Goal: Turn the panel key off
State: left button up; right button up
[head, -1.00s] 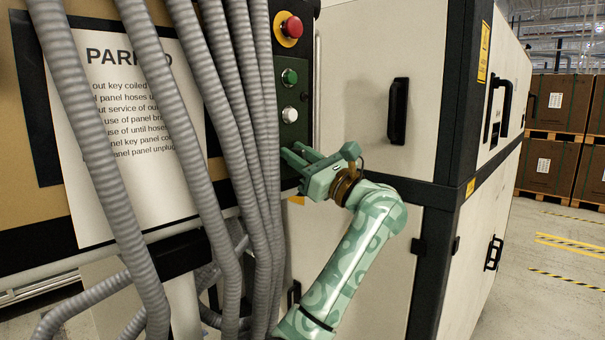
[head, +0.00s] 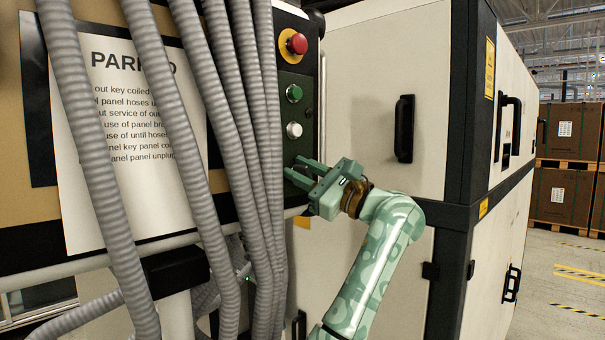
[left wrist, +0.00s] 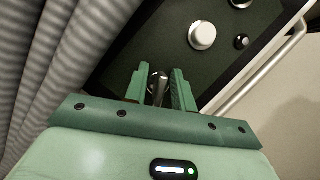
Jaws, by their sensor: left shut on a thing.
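The dark green control panel (head: 293,78) stands behind the grey hoses and carries a red button, a green button and a white button. My left gripper (head: 303,170) is at the lower part of this panel, below the white button. In the left wrist view, my left gripper (left wrist: 160,88) has its two fingers on either side of a small metal key (left wrist: 158,85) and is shut on it. The key is largely hidden by the fingers in the head view. My right gripper is in neither view.
Several grey corrugated hoses (head: 183,140) hang just left of the gripper. A white notice (head: 130,150) is behind them. A beige cabinet with a black handle (head: 404,128) stands to the right. A rail (left wrist: 262,72) runs along the panel's right edge. Boxes (head: 565,135) stand far right.

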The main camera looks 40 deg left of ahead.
pick_arm(q)
jog(key=shift+f, duration=0.1)
jog(key=o, duration=0.6)
jog(key=shift+d, duration=0.15)
jog(key=v, duration=1.6)
jog(key=shift+w+d, duration=0.1)
